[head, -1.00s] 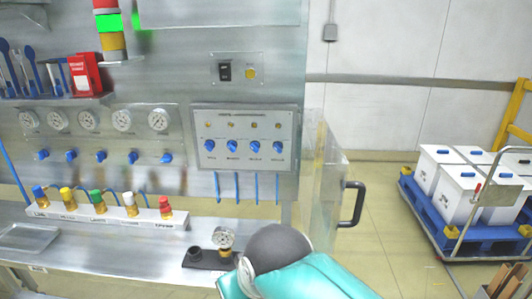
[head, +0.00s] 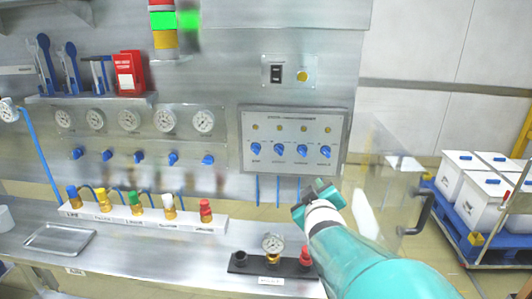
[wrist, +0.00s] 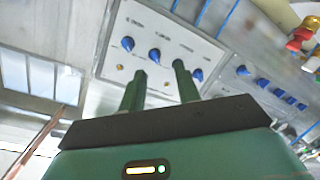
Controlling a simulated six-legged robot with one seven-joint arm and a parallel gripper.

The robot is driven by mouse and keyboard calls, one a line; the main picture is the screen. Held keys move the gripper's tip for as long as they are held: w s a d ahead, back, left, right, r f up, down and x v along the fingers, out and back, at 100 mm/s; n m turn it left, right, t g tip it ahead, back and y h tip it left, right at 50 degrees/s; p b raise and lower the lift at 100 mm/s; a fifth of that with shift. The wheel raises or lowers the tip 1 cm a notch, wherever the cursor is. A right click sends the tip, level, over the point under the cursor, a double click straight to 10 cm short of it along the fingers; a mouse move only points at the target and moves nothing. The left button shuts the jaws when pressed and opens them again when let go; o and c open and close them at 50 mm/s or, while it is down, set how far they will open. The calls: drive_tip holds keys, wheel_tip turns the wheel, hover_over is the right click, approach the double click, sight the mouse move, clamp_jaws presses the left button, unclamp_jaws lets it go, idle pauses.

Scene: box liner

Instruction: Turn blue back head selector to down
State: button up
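A grey selector panel (head: 292,136) on the steel wall carries a row of several blue knobs, including a leftmost one (head: 256,149) and a rightmost one (head: 325,152). Their labels are too small to read, so I cannot tell which is the back head selector. My gripper (head: 318,193) is just below the panel's right part, touching no knob that I can see. In the wrist view my gripper (wrist: 159,70) has its two green fingers apart and empty. A blue knob (wrist: 154,56) shows beyond the gap. The right finger may hide another knob.
Gauges with small blue valves (head: 139,158) line the wall at left. A rack of coloured fittings (head: 145,217) and a gauge on a black base (head: 272,262) stand on the bench. A clear door with a black handle (head: 420,212) stands open at right.

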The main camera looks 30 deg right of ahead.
sight(326, 155)
drive_tip(key=d+r+t+h, duration=0.1)
drive_tip(key=d+h, duration=0.1)
drive_tip(key=d, duration=0.4)
drive_tip(key=shift+n, duration=0.3)
drive_tip(key=x, duration=1.2)
drive_tip(key=shift+w+d+r, duration=0.1)
drive_tip(key=shift+d+r, duration=0.05)
clamp_jaws()
